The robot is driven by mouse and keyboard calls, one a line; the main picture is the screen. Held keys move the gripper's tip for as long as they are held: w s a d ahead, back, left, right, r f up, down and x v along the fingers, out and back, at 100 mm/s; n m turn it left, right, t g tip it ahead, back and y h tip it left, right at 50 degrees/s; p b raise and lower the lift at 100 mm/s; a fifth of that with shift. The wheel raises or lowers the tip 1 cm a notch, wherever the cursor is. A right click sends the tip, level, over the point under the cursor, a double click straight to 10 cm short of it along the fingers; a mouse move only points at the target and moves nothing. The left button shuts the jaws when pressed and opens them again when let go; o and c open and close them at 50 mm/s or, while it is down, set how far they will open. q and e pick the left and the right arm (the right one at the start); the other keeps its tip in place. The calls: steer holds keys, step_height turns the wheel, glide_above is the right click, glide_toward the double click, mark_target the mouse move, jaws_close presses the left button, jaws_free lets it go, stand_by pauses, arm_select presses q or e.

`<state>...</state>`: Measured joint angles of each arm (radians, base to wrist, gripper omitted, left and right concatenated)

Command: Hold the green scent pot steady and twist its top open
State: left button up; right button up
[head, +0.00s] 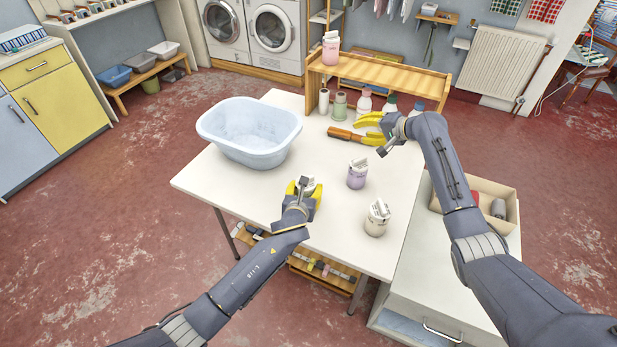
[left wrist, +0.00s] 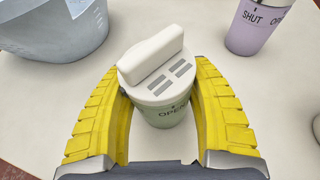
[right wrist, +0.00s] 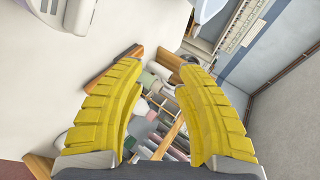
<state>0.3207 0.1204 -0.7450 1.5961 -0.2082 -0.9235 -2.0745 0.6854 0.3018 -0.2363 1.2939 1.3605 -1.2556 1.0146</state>
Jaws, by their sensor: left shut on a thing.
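The green scent pot (left wrist: 165,115) stands upright on the table, with a white slotted top (left wrist: 160,85) that has a raised bar grip. The word "OPEN" shows on its green side. My left gripper (left wrist: 160,72) is shut on the pot, one yellow finger on each side. In the head view my left gripper (head: 303,188) covers most of the pot. My right gripper (head: 360,127) is open and empty at the back right of the table, away from the pot. The right wrist view shows nothing between its fingers (right wrist: 160,75).
A purple pot (head: 356,176) and a cream pot (head: 376,222) stand to the right of the green one. A pale blue basin (head: 249,145) is at the back left.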

steer(key=s+a+r+n+g, duration=0.1)
steer(key=s+a+n+g, duration=0.2)
steer(key=a+n, duration=0.35)
steer(key=s+a+r+n+g, duration=0.1)
steer(key=s+a+n+g, duration=0.15)
steer(key=a+n, duration=0.4)
steer(key=s+a+r+n+g+h, duration=0.1)
steer(key=s+a+n+h, duration=0.25)
steer(key=n, duration=0.55)
steer(key=s+a+r+n+g+h, duration=0.1)
steer(key=s+a+n+g+h, duration=0.1)
steer(key=s+n+h, duration=0.45)
steer(key=shift+n+y, duration=0.9)
steer(key=shift+n, duration=0.05)
steer(key=f, duration=0.3)
steer(key=w+f, duration=0.1)
steer(key=f, duration=0.7)
steer(key=shift+w+f, duration=0.1)
steer(key=shift+w, duration=0.1)
jaws_close()
